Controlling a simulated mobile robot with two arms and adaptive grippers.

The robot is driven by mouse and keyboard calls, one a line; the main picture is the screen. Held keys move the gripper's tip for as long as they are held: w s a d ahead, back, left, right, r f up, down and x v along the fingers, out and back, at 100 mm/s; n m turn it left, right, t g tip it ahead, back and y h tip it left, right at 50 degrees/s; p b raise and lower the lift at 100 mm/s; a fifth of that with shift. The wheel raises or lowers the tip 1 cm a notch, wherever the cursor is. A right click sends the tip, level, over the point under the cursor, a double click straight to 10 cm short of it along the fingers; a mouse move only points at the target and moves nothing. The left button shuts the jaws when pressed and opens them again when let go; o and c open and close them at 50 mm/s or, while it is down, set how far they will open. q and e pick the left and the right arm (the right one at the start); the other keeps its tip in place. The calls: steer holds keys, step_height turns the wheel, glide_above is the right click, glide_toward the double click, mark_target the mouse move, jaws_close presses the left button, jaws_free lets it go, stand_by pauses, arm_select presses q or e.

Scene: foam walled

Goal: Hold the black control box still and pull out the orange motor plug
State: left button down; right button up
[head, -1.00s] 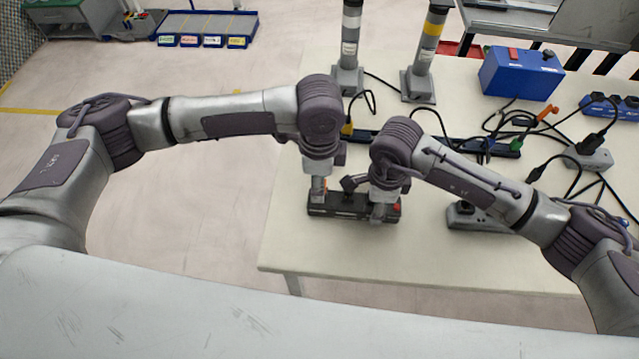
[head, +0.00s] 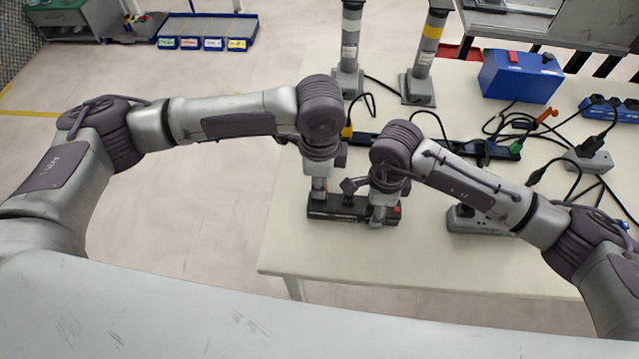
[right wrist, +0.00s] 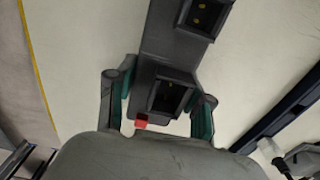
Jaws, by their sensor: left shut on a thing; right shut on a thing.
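The black control box (head: 345,213) lies on the front left of the cream table, long side across the head view. My right gripper (head: 380,211) is shut on the box near its right end. In the right wrist view its fingers (right wrist: 158,105) straddle the box (right wrist: 165,45), beside an open square socket and a small red part. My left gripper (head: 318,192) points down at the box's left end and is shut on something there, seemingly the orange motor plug. The arm and fingers mostly hide that plug, so I cannot tell how deep it sits.
A grey socket block (head: 478,222) stands right of the box. Behind are a long dark strip (head: 455,145), black cables, another orange plug (head: 547,114), a blue case (head: 521,75) and two grey posts (head: 347,50). The table front (head: 400,260) is clear.

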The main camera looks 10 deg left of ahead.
arm_select(q)
step_height(320, 180, up, 9)
steer(key=shift+r, duration=0.15)
arm_select(e)
steer(key=o, duration=1.4)
steer(key=shift+r, duration=0.1)
